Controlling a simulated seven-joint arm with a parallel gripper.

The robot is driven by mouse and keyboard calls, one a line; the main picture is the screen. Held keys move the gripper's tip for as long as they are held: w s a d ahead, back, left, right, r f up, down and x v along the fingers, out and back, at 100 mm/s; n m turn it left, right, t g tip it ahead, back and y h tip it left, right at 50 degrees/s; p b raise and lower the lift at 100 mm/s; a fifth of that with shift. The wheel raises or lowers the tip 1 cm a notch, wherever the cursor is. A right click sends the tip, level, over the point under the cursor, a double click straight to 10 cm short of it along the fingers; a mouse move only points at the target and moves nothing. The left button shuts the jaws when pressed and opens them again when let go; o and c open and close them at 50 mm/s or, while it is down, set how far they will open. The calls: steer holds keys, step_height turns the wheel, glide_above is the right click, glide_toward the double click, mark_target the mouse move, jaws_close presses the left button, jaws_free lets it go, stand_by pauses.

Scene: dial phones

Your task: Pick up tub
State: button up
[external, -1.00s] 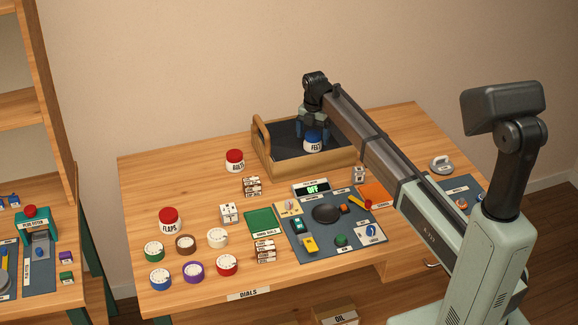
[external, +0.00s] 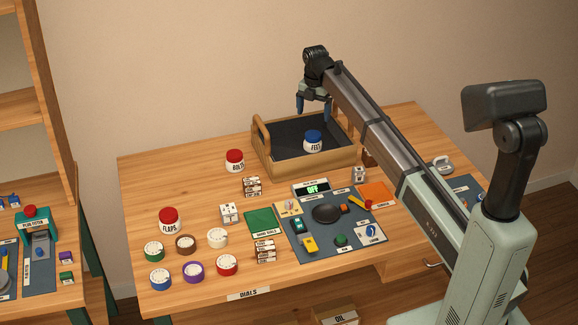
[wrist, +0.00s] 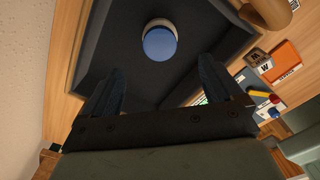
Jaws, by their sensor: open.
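A white tub with a blue lid, labelled FEET (external: 313,142), stands upright in the dark-lined wooden tray (external: 285,172). In the wrist view its blue lid (wrist: 160,44) shows from above, ahead of the fingers. My gripper (external: 314,108) is open and empty above the tray, higher than the tub and apart from it. Its two fingers (wrist: 160,80) are spread in the wrist view. Two red-lidded white tubs stand on the table: one (external: 235,161) left of the tray, with a label hard to read, and one labelled FLAPS (external: 168,220) farther left.
Several coloured dials (external: 193,271) lie at the table's front left. A dark panel mat (external: 300,244) with small parts lies in front of the tray. A green card (external: 262,222) and an orange card (external: 376,194) lie beside it. The tray's arched handle (external: 262,140) rises at its left.

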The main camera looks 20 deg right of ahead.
steer(key=shift+o, duration=0.5)
step_height(320, 180, up, 6)
steer(key=a, duration=0.1)
steer(key=n, duration=0.1)
glide_above(168, 213)
step_height(168, 213, down, 5)
steer(key=shift+n, duration=0.3)
step_height(168, 213, down, 15)
steer(key=shift+r, duration=0.2)
steer(key=c, duration=1.2)
